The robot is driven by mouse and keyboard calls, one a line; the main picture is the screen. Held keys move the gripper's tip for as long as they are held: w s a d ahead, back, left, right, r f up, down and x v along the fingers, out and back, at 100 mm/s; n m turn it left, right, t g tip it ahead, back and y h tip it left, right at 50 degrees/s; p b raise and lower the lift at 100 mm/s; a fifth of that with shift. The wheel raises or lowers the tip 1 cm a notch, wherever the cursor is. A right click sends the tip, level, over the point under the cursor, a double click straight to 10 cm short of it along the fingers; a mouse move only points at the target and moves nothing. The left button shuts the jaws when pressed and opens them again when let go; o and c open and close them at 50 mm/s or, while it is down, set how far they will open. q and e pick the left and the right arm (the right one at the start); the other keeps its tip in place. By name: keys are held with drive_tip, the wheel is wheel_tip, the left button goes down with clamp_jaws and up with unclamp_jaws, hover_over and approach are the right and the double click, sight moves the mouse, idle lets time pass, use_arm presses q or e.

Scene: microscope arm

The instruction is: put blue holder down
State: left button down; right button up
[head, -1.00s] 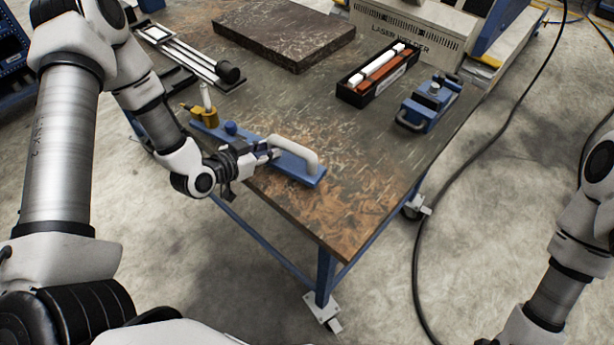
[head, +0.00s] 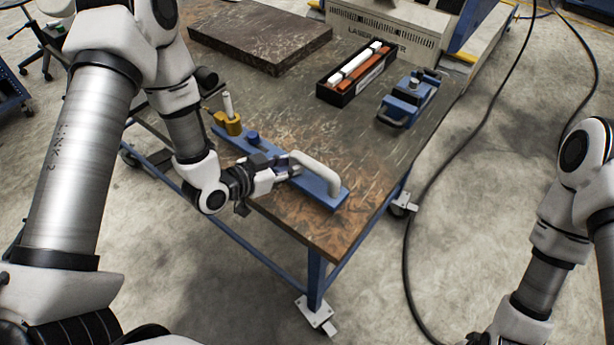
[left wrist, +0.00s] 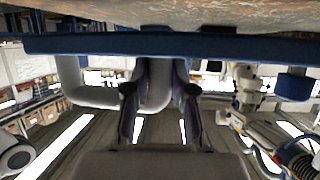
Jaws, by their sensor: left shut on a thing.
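The blue holder (head: 276,165) is a long blue bar with a white bent handle (head: 322,175) at its near right end, a blue knob, and a brass-coloured clamp with a white rod (head: 230,114) at its far left end. It is at the front left part of the table; whether it touches the top is hard to tell. My left gripper (head: 290,172) is shut on it at the handle. In the left wrist view the fingers (left wrist: 160,95) close around the white handle under the blue bar (left wrist: 225,46). My right gripper is out of view.
The worn table (head: 290,223) has a dark stone slab (head: 260,35) at the back, a black box (head: 352,75) with white and red bars, and a blue clamp device (head: 408,100) at the right. The middle of the table is bare. A black cable lies on the floor.

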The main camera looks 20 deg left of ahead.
sight(307, 179)
use_arm(q)
drive_tip(key=d, duration=0.4)
drive_tip(key=shift+w, duration=0.25)
drive_tip(key=shift+d+f+p, duration=0.15)
drive_tip(key=shift+f+p, duration=0.2)
drive_tip(key=shift+f, duration=0.05)
wheel_tip(307, 179, down, 3)
drive_tip(key=shift+p, duration=0.3)
drive_tip(key=c, duration=1)
unclamp_jaws()
drive_tip(key=shift+f, duration=0.1)
drive_tip(key=shift+o, duration=0.2)
